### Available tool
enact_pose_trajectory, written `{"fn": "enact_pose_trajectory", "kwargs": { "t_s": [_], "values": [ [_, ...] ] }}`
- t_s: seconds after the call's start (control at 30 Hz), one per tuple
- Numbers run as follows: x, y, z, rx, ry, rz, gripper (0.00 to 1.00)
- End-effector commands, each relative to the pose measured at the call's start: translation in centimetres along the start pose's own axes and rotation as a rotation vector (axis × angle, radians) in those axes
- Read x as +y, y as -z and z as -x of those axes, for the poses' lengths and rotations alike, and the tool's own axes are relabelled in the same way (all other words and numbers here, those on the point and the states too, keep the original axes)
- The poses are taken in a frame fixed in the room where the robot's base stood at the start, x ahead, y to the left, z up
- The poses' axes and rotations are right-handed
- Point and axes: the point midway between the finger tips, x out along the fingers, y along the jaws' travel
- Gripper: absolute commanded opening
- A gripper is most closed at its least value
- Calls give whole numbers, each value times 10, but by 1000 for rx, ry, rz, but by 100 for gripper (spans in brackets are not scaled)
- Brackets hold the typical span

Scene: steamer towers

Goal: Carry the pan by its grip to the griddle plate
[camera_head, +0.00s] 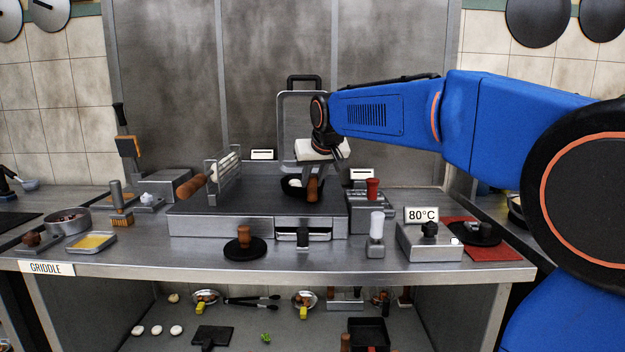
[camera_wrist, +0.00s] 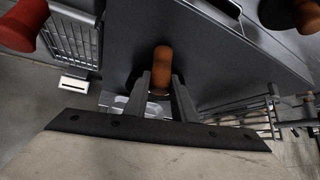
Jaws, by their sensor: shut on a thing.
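The pan (camera_head: 291,190) is small, round and black, with something white in it. Its brown grip (camera_head: 313,189) points toward the front. My gripper (camera_head: 316,178) comes down from above and is shut on the grip. In the wrist view the grip (camera_wrist: 161,68) stands between the two fingers of my gripper (camera_wrist: 161,88); most of the pan is hidden behind the gripper there. The griddle plate (camera_head: 250,204) is a wide grey slab on the counter. The pan appears over its right part; I cannot tell whether it touches the surface.
A grey box with a red knob (camera_head: 373,188) is close on the right. A black press with a brown knob (camera_head: 245,240) sits in front. A framed panel (camera_head: 303,110) stands behind.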

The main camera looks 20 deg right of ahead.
Motion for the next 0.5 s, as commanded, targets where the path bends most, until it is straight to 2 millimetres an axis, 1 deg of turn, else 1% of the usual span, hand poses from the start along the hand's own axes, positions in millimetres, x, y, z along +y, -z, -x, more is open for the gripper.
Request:
{"fn": "enact_pose_trajectory", "kwargs": {
  "t_s": [0.5],
  "values": [
    [0, -3, -3, 2, 0, 0, 0]
  ]
}}
